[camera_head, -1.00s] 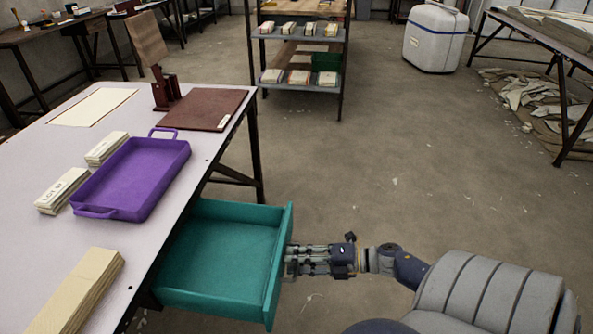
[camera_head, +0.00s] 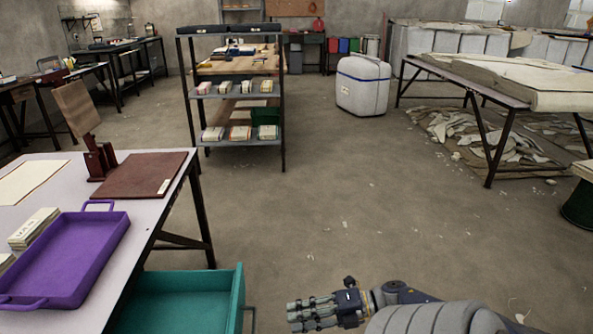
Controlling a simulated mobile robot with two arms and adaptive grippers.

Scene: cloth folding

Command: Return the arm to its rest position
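My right gripper (camera_head: 293,315) is low in the head view, its arm coming in from the lower right. Its grey fingers point left with gaps between them, and nothing shows in them. It is a little right of the open teal drawer (camera_head: 180,300) and apart from it. The drawer's handle (camera_head: 252,318) shows between the two. The drawer hangs out from under the table and looks empty inside. My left gripper is not in view.
The table (camera_head: 150,228) carries a purple tray (camera_head: 70,250), a brown board (camera_head: 140,175) and a paper stack (camera_head: 33,228). A shelf rack (camera_head: 240,100) and a white bin (camera_head: 363,85) stand farther back.

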